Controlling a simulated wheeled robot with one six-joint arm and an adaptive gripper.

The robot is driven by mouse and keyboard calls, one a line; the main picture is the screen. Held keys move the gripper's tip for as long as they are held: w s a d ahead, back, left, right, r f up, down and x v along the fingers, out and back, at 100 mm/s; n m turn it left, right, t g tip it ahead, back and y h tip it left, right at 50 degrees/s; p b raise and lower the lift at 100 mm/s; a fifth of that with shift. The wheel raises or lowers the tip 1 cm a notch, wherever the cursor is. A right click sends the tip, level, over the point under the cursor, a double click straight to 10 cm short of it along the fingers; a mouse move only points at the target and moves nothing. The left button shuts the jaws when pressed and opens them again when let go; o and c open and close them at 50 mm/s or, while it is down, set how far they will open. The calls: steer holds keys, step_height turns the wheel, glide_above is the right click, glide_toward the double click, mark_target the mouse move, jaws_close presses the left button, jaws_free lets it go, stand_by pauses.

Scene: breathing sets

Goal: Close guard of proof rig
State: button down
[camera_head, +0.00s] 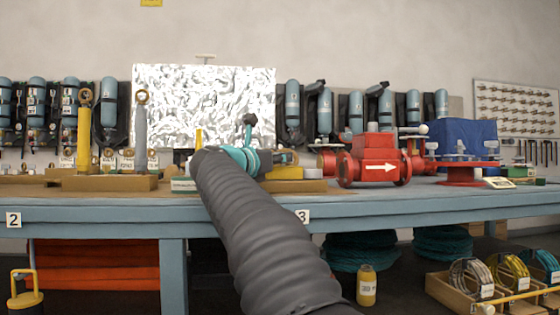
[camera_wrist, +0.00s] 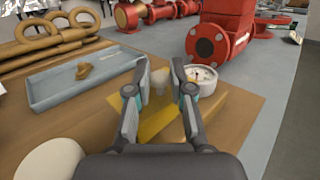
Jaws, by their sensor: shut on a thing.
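My gripper (camera_wrist: 160,76) is in the wrist view, its two fingers closed in on a small pale knob (camera_wrist: 160,82). A yellow plate (camera_wrist: 158,115) lies below the knob, on a wooden board (camera_wrist: 235,108). A round white gauge (camera_wrist: 201,76) stands just right of the fingers. In the head view my arm reaches over the bench, and its end is by a yellow block (camera_head: 284,173) on a wooden base. I cannot tell which part is the guard of the proof rig, nor how far open it is.
A red valve body (camera_head: 378,158) with a white arrow stands right of my arm; its flange (camera_wrist: 208,46) is close beyond the gauge. A blue-grey tray (camera_wrist: 85,80) and brass rings (camera_wrist: 45,45) lie left. A large silvery panel (camera_head: 190,105) stands behind the bench (camera_head: 120,213).

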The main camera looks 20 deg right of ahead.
steer(key=c, duration=1)
jaws_free()
steer(key=v, duration=1.2)
